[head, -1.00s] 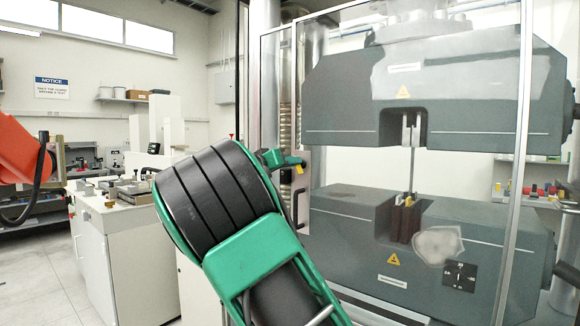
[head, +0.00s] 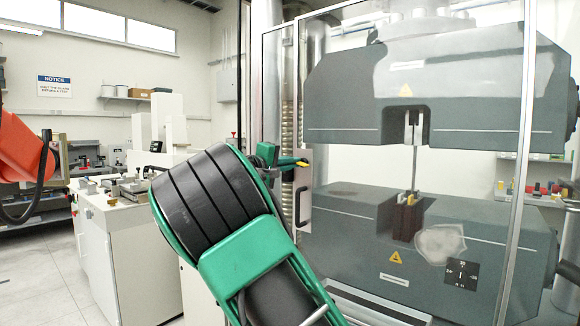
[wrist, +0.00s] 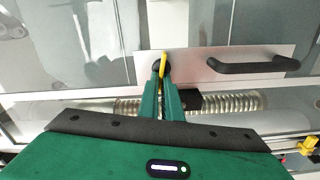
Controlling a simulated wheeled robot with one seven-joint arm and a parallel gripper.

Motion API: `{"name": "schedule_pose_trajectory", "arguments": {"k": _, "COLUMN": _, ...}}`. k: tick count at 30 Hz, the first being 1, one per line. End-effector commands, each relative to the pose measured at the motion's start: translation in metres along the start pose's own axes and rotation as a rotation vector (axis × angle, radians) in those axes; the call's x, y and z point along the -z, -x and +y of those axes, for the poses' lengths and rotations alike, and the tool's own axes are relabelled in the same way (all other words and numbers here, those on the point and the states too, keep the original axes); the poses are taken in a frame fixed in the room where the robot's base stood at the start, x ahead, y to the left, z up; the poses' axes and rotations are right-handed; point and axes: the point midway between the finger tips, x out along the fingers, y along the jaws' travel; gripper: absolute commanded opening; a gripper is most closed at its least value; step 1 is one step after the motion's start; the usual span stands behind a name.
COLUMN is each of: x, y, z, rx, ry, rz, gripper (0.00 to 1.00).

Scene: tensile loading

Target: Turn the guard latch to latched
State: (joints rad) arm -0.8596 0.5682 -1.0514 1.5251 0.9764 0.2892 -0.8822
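The guard latch is a small yellow lever (wrist: 163,63) on a dark round pivot, mounted on a pale plate (wrist: 205,60) on the clear guard door. In the head view the yellow lever (head: 302,163) shows just past my fingertips, lying nearly level. My gripper (wrist: 164,80) has green fingers drawn close together, with the yellow lever between their tips. In the head view my gripper (head: 282,160) reaches the plate from the left. My wrist hides part of the gripper there.
A black door handle (wrist: 258,65) sits beside the latch on the same plate; it is below the latch in the head view (head: 298,206). Behind the clear guard stands the grey testing machine (head: 350,235). A white bench (head: 120,235) and an orange arm (head: 22,150) are on the left.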

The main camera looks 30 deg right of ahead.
Motion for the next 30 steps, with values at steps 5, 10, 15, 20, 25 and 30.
{"name": "schedule_pose_trajectory", "arguments": {"k": 5, "x": 0.006, "y": 0.0036, "z": -0.0048, "rx": 0.004, "ry": 0.112, "rz": 0.015, "gripper": 0.0}}
{"name": "schedule_pose_trajectory", "arguments": {"k": 10, "x": 0.0059, "y": 0.0037, "z": -0.0061, "rx": 0.004, "ry": 0.181, "rz": 0.015, "gripper": 0.0}}
{"name": "schedule_pose_trajectory", "arguments": {"k": 15, "x": 0.0059, "y": 0.0039, "z": -0.007, "rx": 0.004, "ry": 0.217, "rz": 0.015, "gripper": 0.0}}
{"name": "schedule_pose_trajectory", "arguments": {"k": 20, "x": 0.0059, "y": 0.0041, "z": -0.0075, "rx": 0.005, "ry": 0.229, "rz": 0.015, "gripper": 0.0}}
{"name": "schedule_pose_trajectory", "arguments": {"k": 25, "x": 0.0059, "y": 0.0042, "z": -0.0079, "rx": 0.005, "ry": 0.23, "rz": 0.015, "gripper": 0.0}}
{"name": "schedule_pose_trajectory", "arguments": {"k": 30, "x": 0.0059, "y": 0.0043, "z": -0.0083, "rx": 0.006, "ry": 0.23, "rz": 0.015, "gripper": 0.1}}
